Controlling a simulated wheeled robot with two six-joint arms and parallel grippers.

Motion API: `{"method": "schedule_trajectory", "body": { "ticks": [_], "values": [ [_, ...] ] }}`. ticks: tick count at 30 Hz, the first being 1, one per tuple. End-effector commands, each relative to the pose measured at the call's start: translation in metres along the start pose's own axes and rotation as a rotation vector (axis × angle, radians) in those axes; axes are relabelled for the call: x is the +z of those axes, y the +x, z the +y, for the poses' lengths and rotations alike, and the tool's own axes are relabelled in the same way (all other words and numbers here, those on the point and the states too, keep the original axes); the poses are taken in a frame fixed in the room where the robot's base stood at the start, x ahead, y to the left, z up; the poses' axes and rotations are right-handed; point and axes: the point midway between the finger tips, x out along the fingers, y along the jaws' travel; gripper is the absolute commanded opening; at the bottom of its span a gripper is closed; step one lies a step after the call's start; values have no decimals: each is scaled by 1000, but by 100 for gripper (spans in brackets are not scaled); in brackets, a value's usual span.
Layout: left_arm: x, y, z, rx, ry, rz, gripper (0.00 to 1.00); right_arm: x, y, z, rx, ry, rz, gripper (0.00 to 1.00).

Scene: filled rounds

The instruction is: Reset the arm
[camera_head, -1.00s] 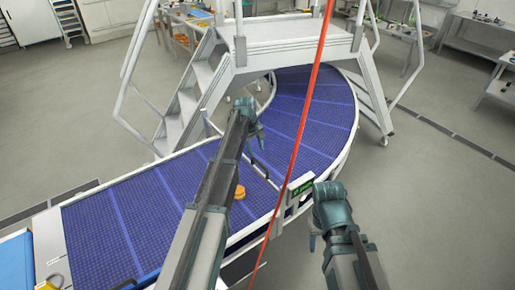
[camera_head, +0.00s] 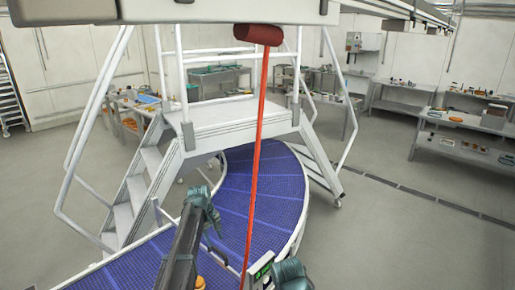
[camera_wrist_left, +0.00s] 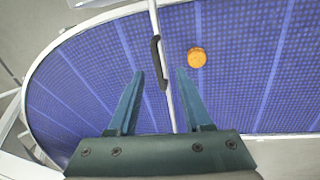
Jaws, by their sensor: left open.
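My left arm reaches up from the bottom of the head view over the blue conveyor belt (camera_head: 262,180). My left gripper (camera_head: 214,222) is at its end, above the belt. In the left wrist view my left gripper (camera_wrist_left: 158,92) is open, with nothing between its two teal fingers. A small orange round (camera_wrist_left: 197,57) lies on the belt ahead and to the right of the fingers; it also shows at the bottom of the head view (camera_head: 200,282). The teal end of my right arm shows at the bottom edge; its jaw state cannot be made out.
A white step platform (camera_head: 235,112) bridges the belt. A black handle (camera_wrist_left: 160,62) on a rail is just beyond my left fingers. Shelves (camera_head: 465,120) stand at the right; floor there is clear.

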Motion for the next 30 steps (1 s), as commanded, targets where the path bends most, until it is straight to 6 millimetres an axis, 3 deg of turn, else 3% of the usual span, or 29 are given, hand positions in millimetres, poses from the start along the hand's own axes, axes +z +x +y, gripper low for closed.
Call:
{"method": "schedule_trajectory", "body": {
  "ticks": [1, 6, 12, 15, 21, 30],
  "values": [
    [33, 27, -9, -14, 65, -6, 50, -2, 28, -2, 0, -2, 1, 50],
    [131, 82, -36, -80, 350, -25, 50, -6, 86, -8, 2, -12, 2, 50],
    [232, 138, -82, -157, 689, -56, 50, -10, 149, -13, 4, -24, 3, 50],
    [271, 160, -108, -193, 841, -71, 50, -11, 176, -15, 5, -29, 4, 50],
    [321, 187, -146, -242, 1058, -97, 50, -14, 210, -18, 6, -36, 5, 50],
    [336, 192, -159, -264, 1146, -108, 50, -14, 218, -19, 6, -40, 5, 50]
  ]
}}
